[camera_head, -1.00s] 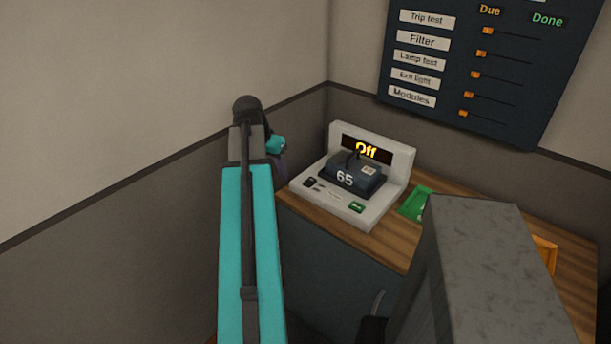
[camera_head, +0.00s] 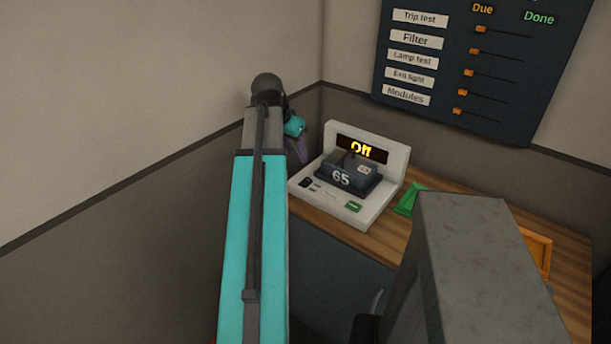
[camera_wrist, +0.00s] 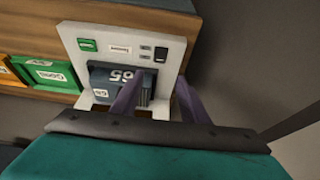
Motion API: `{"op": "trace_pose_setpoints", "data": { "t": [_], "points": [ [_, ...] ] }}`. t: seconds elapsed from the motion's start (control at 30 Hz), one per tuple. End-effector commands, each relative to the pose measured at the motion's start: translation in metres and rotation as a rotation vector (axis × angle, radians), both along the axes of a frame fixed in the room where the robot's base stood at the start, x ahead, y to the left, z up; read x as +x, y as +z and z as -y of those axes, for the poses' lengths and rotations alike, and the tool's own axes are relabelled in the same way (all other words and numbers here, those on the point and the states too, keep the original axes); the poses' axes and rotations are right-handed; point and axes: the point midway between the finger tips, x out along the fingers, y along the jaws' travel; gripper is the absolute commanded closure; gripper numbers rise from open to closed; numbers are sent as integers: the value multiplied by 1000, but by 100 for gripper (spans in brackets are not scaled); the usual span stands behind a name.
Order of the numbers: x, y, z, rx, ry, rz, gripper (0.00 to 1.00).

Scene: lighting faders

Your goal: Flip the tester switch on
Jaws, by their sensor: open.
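The tester (camera_head: 331,199) is a pale box on the wooden counter, with a raised back panel whose display (camera_head: 362,149) reads "Off". A dark module marked 65 (camera_head: 349,178) sits on it. A small black switch (camera_head: 305,183) is at its front left corner; in the wrist view the switch (camera_wrist: 161,54) is at the upper right of the tester face. My gripper (camera_wrist: 157,90) is open, its two purple fingers over the module's side and the tester's edge in the wrist view. In the head view it is left of the tester, mostly hidden behind my arm. I cannot tell whether it touches anything.
A green tray (camera_head: 408,201) is right of the tester, and an orange tray (camera_head: 539,250) lies further right on the counter (camera_head: 380,235). A dark board with labels and sliders (camera_head: 480,75) hangs on the wall behind. The wall is close on the left.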

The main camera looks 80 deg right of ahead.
Motion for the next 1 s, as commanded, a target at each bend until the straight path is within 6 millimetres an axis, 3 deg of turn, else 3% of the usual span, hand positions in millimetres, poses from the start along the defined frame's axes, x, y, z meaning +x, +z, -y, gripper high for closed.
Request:
{"op": "trace_pose_setpoints", "data": {
  "t": [1.0],
  "points": [
    [-20,-93,34,2,-3,0,59]
  ]
}}
